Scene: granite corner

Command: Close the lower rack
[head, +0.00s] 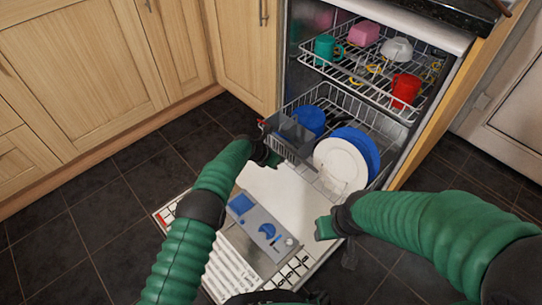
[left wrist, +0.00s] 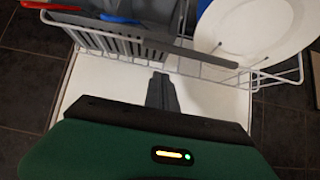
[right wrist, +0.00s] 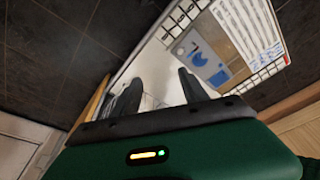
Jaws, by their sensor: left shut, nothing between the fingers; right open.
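The lower rack (head: 328,181) is a white wire basket pulled partly out over the lowered dishwasher door (head: 262,184). It holds white and blue plates (head: 340,160), a blue dish (head: 311,119) and a grey cutlery basket (head: 290,136). My left gripper (head: 272,158) is at the rack's front, near the cutlery basket. In the left wrist view its shut, empty fingers (left wrist: 162,92) point at the rack's front wires (left wrist: 120,42); contact cannot be told. My right gripper (head: 326,228) is open and empty above the door, in front of the rack. Its spread fingers show in the right wrist view (right wrist: 158,92).
The upper rack (head: 345,68) is also out, above the lower one, with cups and bowls including a red mug (head: 405,90). The door's inner panel has a detergent dispenser (head: 262,232). Wooden cabinets (head: 85,55) stand at left; dark floor tiles (head: 90,225) are clear.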

